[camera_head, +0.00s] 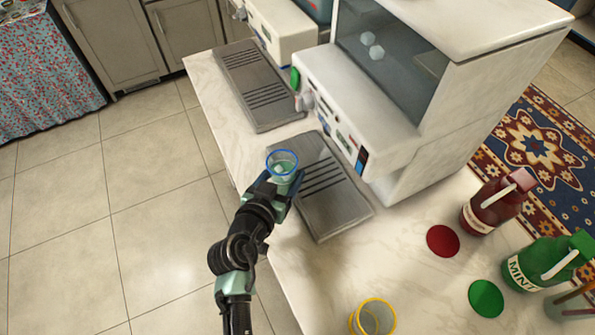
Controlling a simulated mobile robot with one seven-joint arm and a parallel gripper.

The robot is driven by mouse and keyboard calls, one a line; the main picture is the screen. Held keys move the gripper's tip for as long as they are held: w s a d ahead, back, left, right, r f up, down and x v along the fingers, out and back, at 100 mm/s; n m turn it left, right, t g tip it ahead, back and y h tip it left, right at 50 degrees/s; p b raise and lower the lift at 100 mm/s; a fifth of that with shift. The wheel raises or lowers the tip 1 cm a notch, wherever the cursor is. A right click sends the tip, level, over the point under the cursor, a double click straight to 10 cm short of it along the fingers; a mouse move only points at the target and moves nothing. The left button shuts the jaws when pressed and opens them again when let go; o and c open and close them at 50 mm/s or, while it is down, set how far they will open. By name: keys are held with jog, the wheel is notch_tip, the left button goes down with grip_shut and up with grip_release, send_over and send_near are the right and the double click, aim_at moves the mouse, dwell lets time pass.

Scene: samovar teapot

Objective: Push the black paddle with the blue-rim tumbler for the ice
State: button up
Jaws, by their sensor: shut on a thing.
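The clear blue-rim tumbler (282,157) is upright in my gripper (281,178), which is shut on it. It is at the left edge of the near grey slotted drip tray (347,209), in front of the white dispenser (352,112). A greenish tint shows in the tumbler; I cannot tell whether it is contents or the gripper seen through it. Two pale ice cubes (372,45) show behind the dispenser's dark window. A small black-and-blue piece (362,158) is at the right end of its front. I cannot clearly make out the black paddle.
A second slotted tray (257,87) and another white machine (283,31) stand farther back. A yellow-rim tumbler (374,318), red disc (443,241), green disc (486,299), red bottle (483,208) and green MINT bottle (538,264) are on the marble counter (398,270) at the lower right.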

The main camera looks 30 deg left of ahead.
jog(key=shift+s+a+b, duration=0.3)
jog(key=shift+s+a, duration=0.3)
jog(key=shift+s, duration=0.15)
jog(key=shift+s+a+b, duration=0.3)
jog(key=shift+s+a, duration=0.25)
jog(key=shift+s, duration=0.2)
